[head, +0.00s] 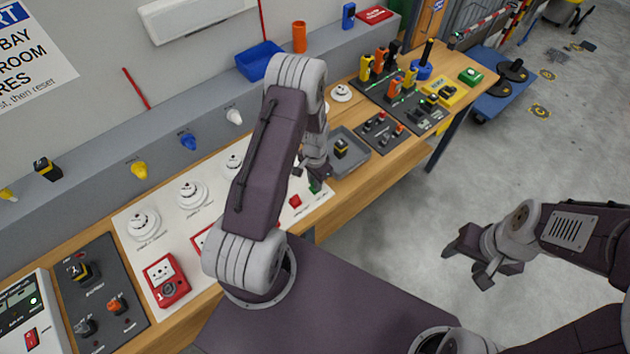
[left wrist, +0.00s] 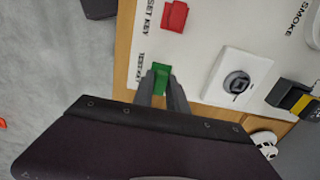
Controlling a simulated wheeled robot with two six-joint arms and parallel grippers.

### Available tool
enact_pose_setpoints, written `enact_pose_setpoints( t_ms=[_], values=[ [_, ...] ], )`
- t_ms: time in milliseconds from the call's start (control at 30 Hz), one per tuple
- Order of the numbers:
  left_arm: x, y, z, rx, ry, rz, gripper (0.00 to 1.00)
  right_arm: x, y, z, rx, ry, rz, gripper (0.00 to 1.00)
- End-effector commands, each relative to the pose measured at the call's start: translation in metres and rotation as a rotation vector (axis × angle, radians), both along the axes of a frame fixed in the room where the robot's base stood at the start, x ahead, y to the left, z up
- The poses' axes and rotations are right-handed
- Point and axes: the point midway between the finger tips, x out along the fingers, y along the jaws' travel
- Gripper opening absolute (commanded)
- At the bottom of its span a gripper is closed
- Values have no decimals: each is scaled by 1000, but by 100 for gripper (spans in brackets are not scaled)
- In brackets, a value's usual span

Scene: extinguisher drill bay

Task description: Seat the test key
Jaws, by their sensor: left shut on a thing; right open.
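The green test key (left wrist: 160,78) is between the fingertips of my left gripper (left wrist: 161,92), which is shut on it. It lies at its printed label on the white panel (left wrist: 208,38); I cannot tell whether it is lifted. In the head view the green key (head: 315,187) shows just below my left gripper (head: 316,177). A red key (left wrist: 175,16) lies by the reset key label, apart from the gripper; it also shows in the head view (head: 295,201). A white square plate with a round grey keyhole-like centre (left wrist: 238,84) is beside the green key. My right gripper (head: 474,262) is open and empty above the floor.
A grey tray (head: 368,166) holding a black-and-yellow part (head: 341,147) stands beside the panel. White detectors (head: 192,194) and a red call point (head: 165,281) are on the panel's left. Dark boards with several switches stand further along the bench.

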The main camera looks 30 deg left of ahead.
Motion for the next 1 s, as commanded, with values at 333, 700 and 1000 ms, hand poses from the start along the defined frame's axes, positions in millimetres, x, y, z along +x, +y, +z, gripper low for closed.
enact_pose_setpoints(
  t_ms=[333,700,1000],
  values=[
    [0,0,-6,0,0,0,0,0,0,-5,0,0,0,54],
    [0,0,-10,0,0,0,0,0,0,-8,0,0,0,54],
    [0,0,-10,0,0,0,43,0,0,-8,0,0,0,54]
  ],
)
